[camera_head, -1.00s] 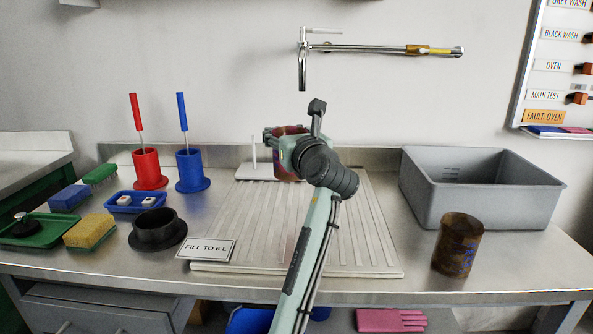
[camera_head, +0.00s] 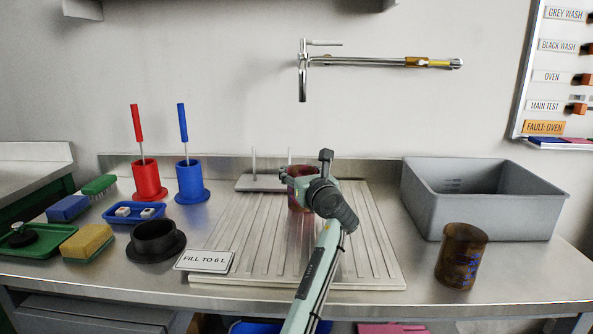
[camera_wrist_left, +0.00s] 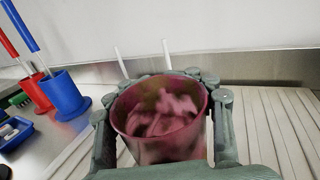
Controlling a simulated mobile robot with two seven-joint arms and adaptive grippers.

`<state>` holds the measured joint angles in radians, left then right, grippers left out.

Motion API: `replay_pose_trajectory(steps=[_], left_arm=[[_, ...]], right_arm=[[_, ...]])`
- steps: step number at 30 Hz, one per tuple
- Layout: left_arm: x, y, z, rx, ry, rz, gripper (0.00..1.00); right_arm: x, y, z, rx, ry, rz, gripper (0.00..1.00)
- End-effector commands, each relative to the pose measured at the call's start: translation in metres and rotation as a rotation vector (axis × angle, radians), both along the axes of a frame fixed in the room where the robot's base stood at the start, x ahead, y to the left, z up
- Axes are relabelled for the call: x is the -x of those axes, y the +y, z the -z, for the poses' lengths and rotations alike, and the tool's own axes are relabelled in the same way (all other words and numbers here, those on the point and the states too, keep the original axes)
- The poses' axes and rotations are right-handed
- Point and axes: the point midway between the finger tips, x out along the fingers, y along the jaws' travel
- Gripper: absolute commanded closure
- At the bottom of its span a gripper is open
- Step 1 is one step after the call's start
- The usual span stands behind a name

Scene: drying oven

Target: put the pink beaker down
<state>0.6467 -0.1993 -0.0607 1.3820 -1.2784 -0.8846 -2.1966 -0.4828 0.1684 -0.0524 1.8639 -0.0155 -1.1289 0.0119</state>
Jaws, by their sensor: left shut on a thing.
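The pink beaker (camera_head: 297,200) is a reddish, stained, see-through cup near the back of the pale ribbed draining board (camera_head: 235,262). My left gripper (camera_head: 305,184) is shut around it, and my wrist hides its right side. In the left wrist view the pink beaker (camera_wrist_left: 160,138) looks upright between the fingers, with its open mouth towards me and pink blotches inside. Its base is hidden there, so I cannot tell for sure whether it touches the board. My right gripper is not in view.
A white rack with pegs (camera_head: 258,183) stands just behind the beaker. A brown stained beaker (camera_head: 461,257) and a grey basin (camera_head: 485,205) stand to the right. Red (camera_head: 148,181) and blue (camera_head: 190,181) brush holders stand left. A tap (camera_head: 380,62) overhangs from the wall.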

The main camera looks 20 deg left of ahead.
Motion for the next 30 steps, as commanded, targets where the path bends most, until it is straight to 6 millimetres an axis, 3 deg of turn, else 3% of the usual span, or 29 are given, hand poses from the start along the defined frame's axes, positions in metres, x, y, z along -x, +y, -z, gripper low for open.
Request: replay_pose_trajectory(steps=[6,7,14,25,30], left_arm=[[0.000,0.000,0.002,-0.001,0.001,0.000,0.81],[0.000,0.000,0.003,-0.001,0.001,0.000,0.53],[0.000,0.000,0.003,0.000,0.000,0.000,0.25],[0.000,-0.001,-0.001,0.002,-0.001,0.001,0.25],[0.019,-0.016,0.000,0.001,0.000,0.002,0.25]], right_arm=[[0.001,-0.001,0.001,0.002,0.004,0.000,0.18],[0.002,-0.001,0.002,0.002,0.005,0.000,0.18],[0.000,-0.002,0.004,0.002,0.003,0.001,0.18],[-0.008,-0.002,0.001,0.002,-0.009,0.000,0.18],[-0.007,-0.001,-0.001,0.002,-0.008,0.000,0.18]])
